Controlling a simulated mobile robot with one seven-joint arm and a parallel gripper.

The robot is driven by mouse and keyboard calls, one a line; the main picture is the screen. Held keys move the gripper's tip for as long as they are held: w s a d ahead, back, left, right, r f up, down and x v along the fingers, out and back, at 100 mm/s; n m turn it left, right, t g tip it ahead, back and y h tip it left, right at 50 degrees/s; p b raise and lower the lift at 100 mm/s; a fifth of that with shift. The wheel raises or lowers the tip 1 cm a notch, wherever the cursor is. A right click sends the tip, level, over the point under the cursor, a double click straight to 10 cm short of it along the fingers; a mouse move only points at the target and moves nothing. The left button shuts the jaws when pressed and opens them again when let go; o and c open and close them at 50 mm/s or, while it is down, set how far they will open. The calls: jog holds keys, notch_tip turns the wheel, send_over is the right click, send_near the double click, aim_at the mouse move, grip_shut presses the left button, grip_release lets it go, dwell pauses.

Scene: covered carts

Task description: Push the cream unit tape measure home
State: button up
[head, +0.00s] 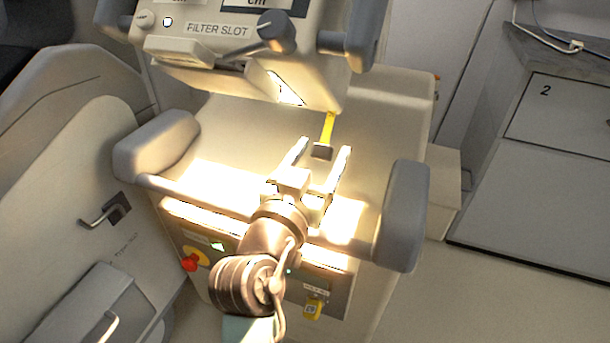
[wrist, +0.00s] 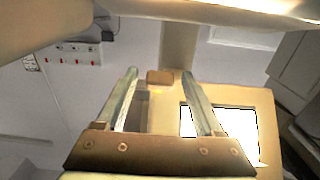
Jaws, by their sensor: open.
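The cream unit (head: 400,115) has a yellow tape (head: 328,127) hanging from the underside of its upper housing. The tape ends in a dark block-like tab (head: 322,151). My gripper (head: 323,147) is open, its two fingers pointing at the unit with the tab between them near the fingertips in the head view. In the wrist view a small brown block (wrist: 160,77), apparently the tab, shows between the open fingertips, with gaps on both sides. I cannot tell how deep between the fingers it sits. The tape's upper end is hidden by the housing.
The housing carries a FILTER SLOT label (head: 217,29), a lever and a dark knob (head: 276,30). Padded grey arms (head: 157,146) and (head: 403,215) flank the unit's shelf. A red button (head: 190,263) is on the front panel. Cabinet 2 (head: 560,115) stands to the right.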

jog(key=v, duration=1.2)
jog(key=shift+p, duration=0.45)
jog(key=shift+c, duration=0.2)
